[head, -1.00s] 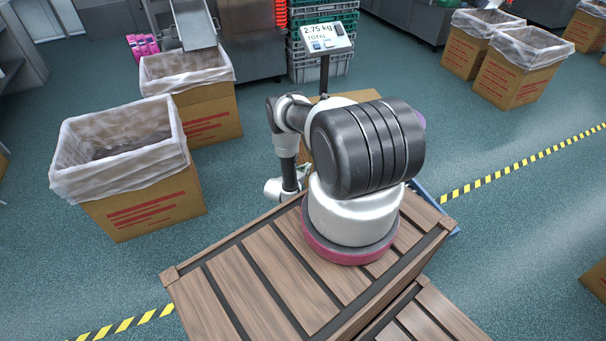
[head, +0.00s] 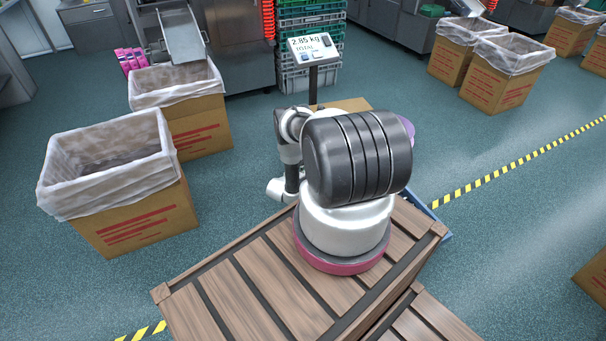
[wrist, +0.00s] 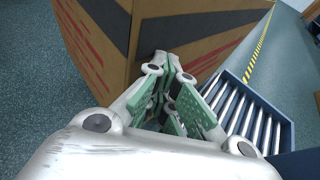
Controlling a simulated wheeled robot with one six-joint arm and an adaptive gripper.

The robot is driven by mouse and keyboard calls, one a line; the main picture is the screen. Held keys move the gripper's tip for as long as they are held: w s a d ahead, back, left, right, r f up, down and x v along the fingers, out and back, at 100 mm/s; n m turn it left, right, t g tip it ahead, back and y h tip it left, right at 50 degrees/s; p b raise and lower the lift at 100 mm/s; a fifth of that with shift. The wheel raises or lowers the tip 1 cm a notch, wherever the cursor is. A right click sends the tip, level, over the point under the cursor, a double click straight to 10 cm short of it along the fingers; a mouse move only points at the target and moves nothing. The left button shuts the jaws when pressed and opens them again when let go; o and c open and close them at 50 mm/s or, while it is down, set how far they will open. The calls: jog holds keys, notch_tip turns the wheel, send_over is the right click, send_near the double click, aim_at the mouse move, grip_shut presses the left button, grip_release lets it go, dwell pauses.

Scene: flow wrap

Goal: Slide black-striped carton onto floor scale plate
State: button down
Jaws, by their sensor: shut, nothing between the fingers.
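The black-striped carton (wrist: 190,42) fills the top of the wrist view, one corner edge facing me, with black bands and red stripes on its brown sides. In the head view, a brown cardboard top (head: 345,104) shows behind my arm; it is probably the same carton. My gripper (wrist: 173,62) is shut and empty, its green-padded fingers at the carton's corner; I cannot tell whether they touch it. The scale's display (head: 314,47) stands on a post behind the arm and reads about 2.85 kg. I cannot make out the scale plate.
A blue-framed roller bed (wrist: 250,110) lies right of the carton. Lined cartons (head: 150,215) stand on the left and at the back right. Stacked green crates (head: 308,75) are behind the display. Open floor lies right, crossed by a yellow-black line (head: 520,165).

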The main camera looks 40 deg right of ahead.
jog(key=shift+w+d+r, duration=0.1)
jog(key=shift+w+d, duration=0.1)
jog(key=shift+d, duration=0.3)
jog(key=shift+w+d, duration=0.2)
jog(key=shift+d, duration=0.3)
jog(key=r+v, duration=0.1)
jog(key=v, duration=1)
jog(key=shift+d, duration=0.15)
jog(key=shift+r, duration=0.15)
